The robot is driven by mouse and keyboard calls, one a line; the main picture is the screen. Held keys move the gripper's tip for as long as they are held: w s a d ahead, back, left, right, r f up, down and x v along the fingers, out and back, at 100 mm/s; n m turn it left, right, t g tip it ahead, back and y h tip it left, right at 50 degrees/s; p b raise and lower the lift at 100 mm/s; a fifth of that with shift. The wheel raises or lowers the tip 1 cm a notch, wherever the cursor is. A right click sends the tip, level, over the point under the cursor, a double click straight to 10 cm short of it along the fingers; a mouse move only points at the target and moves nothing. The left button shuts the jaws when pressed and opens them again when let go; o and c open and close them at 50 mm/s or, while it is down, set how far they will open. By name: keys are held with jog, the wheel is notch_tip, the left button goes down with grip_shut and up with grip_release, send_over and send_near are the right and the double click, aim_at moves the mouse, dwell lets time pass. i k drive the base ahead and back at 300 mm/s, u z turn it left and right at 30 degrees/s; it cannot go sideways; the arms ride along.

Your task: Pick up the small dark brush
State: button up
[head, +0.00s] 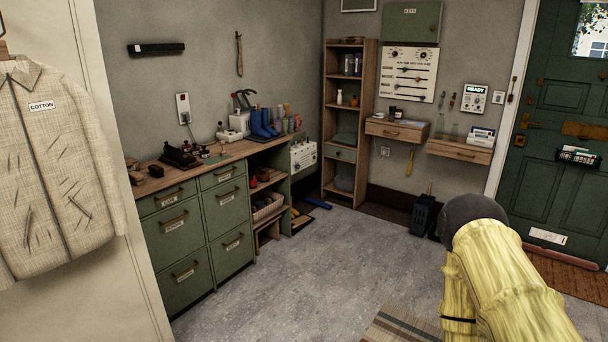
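I cannot single out the small dark brush with certainty. Several small dark items lie on the wooden top of the green bench (240,151) at left centre. Among them are a long dark object (180,156) near the wall and a small brown-black item (136,178) at the near left end. They are too small to tell which is a brush. My arm, in a yellow cover with a dark rounded end, shows at lower right, well away from the bench. My gripper does not show.
Blue boots (263,124) and a white device (239,121) stand farther along the bench. A jacket (50,170) hangs at left. A wooden shelf (329,120) stands in the corner, with a dark bin (423,214) near the wall. The grey floor (300,270) is mostly clear.

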aim_at(155, 170)
jog(key=z, duration=0.05)
jog(key=i, duration=1.65)
jog(key=u, duration=1.05)
jog(key=i, duration=0.95)
jog(key=u, duration=0.95)
